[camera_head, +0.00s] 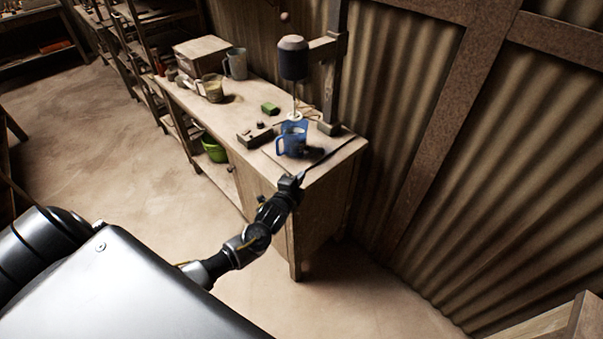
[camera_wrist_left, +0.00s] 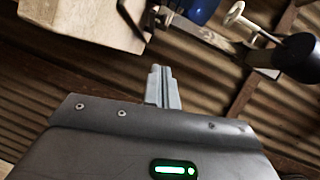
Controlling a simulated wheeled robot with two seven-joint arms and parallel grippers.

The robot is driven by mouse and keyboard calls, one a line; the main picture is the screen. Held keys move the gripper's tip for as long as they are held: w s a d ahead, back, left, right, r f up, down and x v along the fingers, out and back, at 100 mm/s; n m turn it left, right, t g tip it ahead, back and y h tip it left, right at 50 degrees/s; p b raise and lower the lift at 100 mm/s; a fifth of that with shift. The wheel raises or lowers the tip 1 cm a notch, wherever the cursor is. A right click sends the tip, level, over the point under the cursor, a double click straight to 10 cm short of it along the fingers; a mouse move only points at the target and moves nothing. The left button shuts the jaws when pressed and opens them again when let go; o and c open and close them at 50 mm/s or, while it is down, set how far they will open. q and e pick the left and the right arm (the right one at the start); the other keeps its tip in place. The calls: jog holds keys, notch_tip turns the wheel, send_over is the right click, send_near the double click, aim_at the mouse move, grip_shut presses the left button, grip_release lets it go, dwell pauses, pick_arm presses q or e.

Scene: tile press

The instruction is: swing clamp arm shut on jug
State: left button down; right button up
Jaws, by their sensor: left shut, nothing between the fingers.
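The blue jug (camera_head: 293,139) stands upright near the bench's front right corner, under a stirrer; part of it shows at the top of the left wrist view (camera_wrist_left: 198,9). A thin dark bar (camera_head: 330,154), which looks like the clamp arm, slants out from beside the jug to the right, apart from the jug's side. My left gripper (camera_head: 300,176) is at the bench's front edge, just in front of the jug, near the bar's near end. Its fingers (camera_wrist_left: 162,86) are shut and empty. Whether they touch the bar is unclear. My right gripper is out of view.
A dark motor (camera_head: 292,58) hangs over the jug on a wooden post (camera_head: 337,70). A grey block (camera_head: 255,136), a green block (camera_head: 270,108) and cups stand left on the bench (camera_head: 232,119). A corrugated wall (camera_head: 415,120) closes the right side.

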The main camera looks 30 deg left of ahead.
pick_arm(q)
jog(key=w+b, duration=0.2)
jog(key=w+f+b, duration=0.1)
jog(key=w+b, duration=0.1)
jog(key=w, duration=0.1)
jog(key=w+a+f+b, duration=0.1)
jog(key=w+b, duration=0.2)
jog(key=shift+w+f, duration=0.1)
jog(key=shift+w, duration=0.15)
jog(key=shift+w+a+f+b, duration=0.15)
jog(key=shift+w+a+b, duration=0.6)
jog(key=shift+a+b, duration=0.05)
jog(key=shift+w+a+b, duration=0.45)
jog(key=shift+w+a, duration=0.05)
jog(key=shift+a, duration=0.15)
